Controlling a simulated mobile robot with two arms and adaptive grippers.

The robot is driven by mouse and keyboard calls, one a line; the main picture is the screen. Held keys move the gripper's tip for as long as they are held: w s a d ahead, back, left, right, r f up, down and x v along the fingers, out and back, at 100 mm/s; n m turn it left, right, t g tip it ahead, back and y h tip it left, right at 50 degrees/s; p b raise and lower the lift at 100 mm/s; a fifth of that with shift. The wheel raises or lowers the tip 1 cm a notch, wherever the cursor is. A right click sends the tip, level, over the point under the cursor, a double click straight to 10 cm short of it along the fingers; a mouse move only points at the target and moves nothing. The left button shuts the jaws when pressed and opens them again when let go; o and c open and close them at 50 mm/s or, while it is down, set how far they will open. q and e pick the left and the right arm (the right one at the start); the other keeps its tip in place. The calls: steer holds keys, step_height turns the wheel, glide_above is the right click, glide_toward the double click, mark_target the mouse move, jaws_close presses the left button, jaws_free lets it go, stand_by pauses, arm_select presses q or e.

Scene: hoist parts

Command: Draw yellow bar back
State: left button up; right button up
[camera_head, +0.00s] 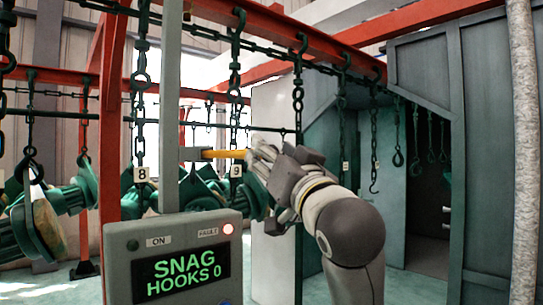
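The yellow bar (225,154) lies level in the middle of the camera_head view. Its left end meets a small grey block (190,154) beside the upright grey post. My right gripper (256,157) is at the bar's right end, its arm coming up from the lower right. The fingers overlap that end and hide it, so I cannot tell whether they are closed on it. My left gripper is not in view.
A grey control box (180,262) stands in front, reading "SNAG HOOKS 0", with a red fault light lit. Chains with hooks (375,150) hang from red rails (330,45). Green parts (50,225) hang at left.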

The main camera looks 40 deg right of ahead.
steer(key=v, duration=0.7)
steer(key=shift+s, duration=0.15)
stand_by(0.3)
steer(key=shift+f, duration=0.1)
